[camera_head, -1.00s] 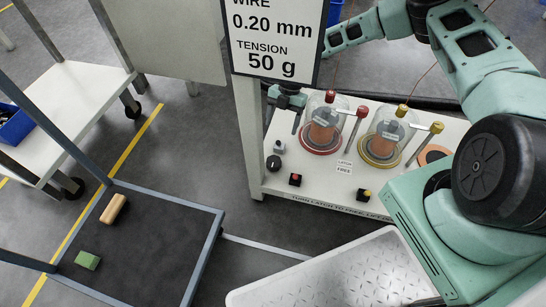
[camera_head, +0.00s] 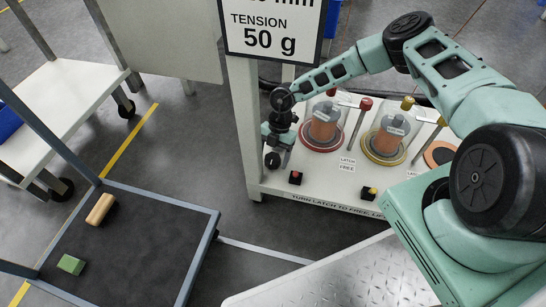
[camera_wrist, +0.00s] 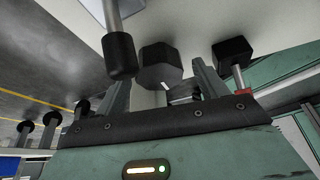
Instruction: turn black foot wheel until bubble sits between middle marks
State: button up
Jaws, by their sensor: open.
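A black wheel-like knob (camera_head: 272,159), which looks like the foot wheel, sits at the front left corner of the white bench (camera_head: 262,180). My gripper (camera_head: 277,148) is over that corner, pointing down beside the knob. In the wrist view a black faceted knob (camera_wrist: 160,66) shows between the two grey fingers of my gripper (camera_wrist: 160,76). The fingers are apart, and I cannot tell whether either touches the knob. No bubble or middle marks can be made out; my gripper covers part of that corner.
A red-button box (camera_head: 295,177) and a yellow-button box (camera_head: 369,193) stand along the bench front. Glass-domed spools (camera_head: 323,122) stand behind. The tension sign (camera_head: 270,35) hangs close to my arm. A low cart (camera_head: 150,235) is on the left.

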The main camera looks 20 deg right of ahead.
jog(key=shift+c, duration=0.3)
jog(key=c, duration=0.9)
jog(key=shift+r+p, duration=0.1)
jog(key=shift+p, duration=0.25)
jog(key=shift+r+n+h+p, duration=0.1)
jog(key=shift+n+h+p, duration=0.2)
jog(key=shift+n+p, duration=0.4)
jog(key=shift+n+g+p, duration=0.4)
jog(key=shift+n+p, duration=0.2)
jog(key=shift+n, duration=0.1)
jog(key=shift+w+a+n+g+h+p, duration=0.15)
jog(key=shift+n+h+p, duration=0.35)
jog(key=shift+n, duration=0.65)
jog(key=shift+s+d+n+g+h+p, duration=0.15)
jog(key=shift+n+h+p, duration=0.3)
jog(key=shift+n, duration=0.7)
jog(key=shift+w+f, duration=0.1)
jog(key=shift+f, duration=0.1)
